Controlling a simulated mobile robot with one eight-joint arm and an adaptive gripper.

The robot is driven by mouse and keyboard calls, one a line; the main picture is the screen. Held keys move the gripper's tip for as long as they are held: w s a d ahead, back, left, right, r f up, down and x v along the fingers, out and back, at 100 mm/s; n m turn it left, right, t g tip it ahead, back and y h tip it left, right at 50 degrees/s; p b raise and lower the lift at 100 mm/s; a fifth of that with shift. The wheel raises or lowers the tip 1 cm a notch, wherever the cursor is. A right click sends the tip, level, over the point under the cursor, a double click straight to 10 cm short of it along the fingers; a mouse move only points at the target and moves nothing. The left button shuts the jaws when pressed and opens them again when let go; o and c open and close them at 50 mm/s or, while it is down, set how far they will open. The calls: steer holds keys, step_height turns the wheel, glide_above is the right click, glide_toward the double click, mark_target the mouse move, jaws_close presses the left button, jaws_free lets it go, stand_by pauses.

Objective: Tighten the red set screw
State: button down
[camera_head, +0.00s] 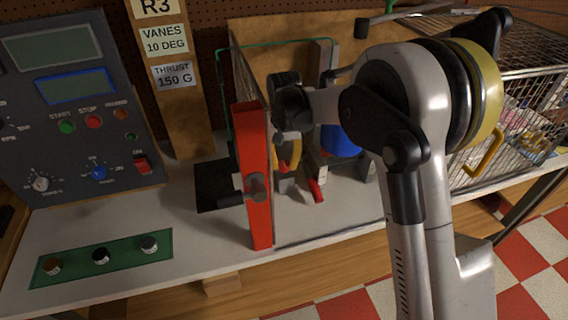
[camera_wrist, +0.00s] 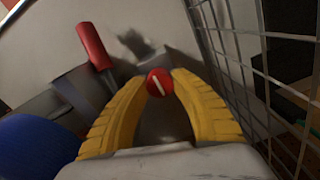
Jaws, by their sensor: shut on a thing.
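The red set screw (camera_wrist: 159,83) has a round head with a pale slot across it and sits between the yellow fingertips in the wrist view. In the head view a small red piece (camera_head: 283,167) shows at the fingertips, probably the same screw. My gripper (camera_wrist: 160,82) is shut on the screw, a fingertip at either side of its head. In the head view my gripper (camera_head: 285,157) is partly hidden by its own wrist. The screw's shaft and the part it enters are hidden.
A red-handled lever (camera_wrist: 92,45) is left of the screw, also in the head view (camera_head: 316,190). A blue round part (camera_wrist: 35,145) is close by. A wire cage (camera_wrist: 235,60) stands close on the right. An upright red bar (camera_head: 254,180) stands left of my gripper.

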mark_target(284, 162)
steer(key=c, duration=1)
jaws_free()
steer(key=shift+c, duration=0.2)
steer(key=shift+r, duration=0.1)
step_height(284, 162, up, 12)
